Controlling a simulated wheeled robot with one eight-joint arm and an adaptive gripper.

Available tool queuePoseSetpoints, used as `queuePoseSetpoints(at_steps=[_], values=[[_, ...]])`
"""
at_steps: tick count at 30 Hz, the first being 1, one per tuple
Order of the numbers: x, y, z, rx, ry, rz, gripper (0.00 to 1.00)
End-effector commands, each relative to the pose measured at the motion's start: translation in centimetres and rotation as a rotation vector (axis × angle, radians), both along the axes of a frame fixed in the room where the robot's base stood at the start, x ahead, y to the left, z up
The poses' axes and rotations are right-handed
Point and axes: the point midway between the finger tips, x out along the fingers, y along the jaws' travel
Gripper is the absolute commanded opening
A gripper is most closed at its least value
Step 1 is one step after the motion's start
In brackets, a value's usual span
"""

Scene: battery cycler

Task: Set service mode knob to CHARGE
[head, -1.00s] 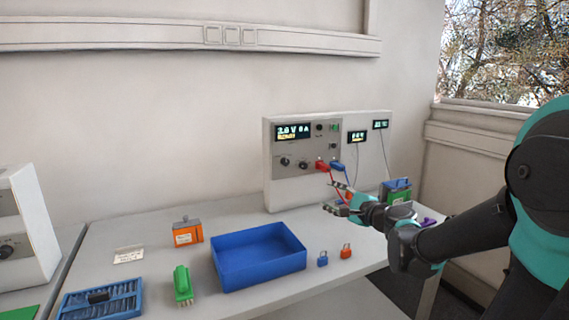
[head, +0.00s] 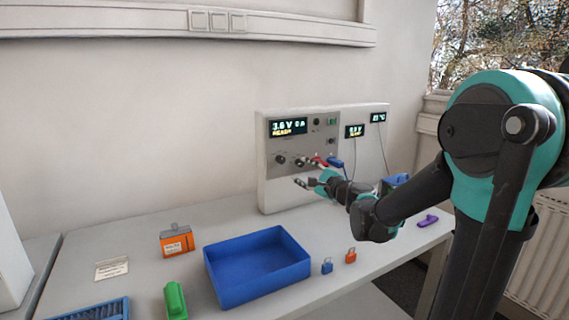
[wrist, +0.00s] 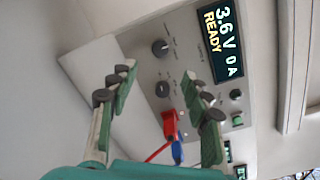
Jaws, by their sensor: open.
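The cycler (head: 263,175) is a pale upright cabinet with a grey front panel at the back of the table. Two dark knobs sit low on its panel: a left knob (head: 281,159) and a right knob (head: 300,161). The wrist view shows the panel turned, with the left knob (wrist: 160,47) above and the right knob (wrist: 162,89) between the fingers. I cannot read their labels. My gripper (head: 308,173) is open and empty in front of the panel; in the wrist view its fingers (wrist: 160,82) stand apart. The display (wrist: 222,42) reads 3.6 V 0 A READY.
A red plug (wrist: 170,124) and blue plug (wrist: 177,150) with cables sit close to the right knob and fingers. A blue tray (head: 232,289), orange battery (head: 176,243), two small padlocks and a green item (head: 175,300) lie on the table.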

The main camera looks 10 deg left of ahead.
Motion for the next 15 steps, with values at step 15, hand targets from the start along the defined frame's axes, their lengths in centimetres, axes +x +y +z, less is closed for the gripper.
queuePoseSetpoints(at_steps=[15], values=[[7.3, 6.0, 0.0, 0.000, 0.000, 0.000, 0.49]])
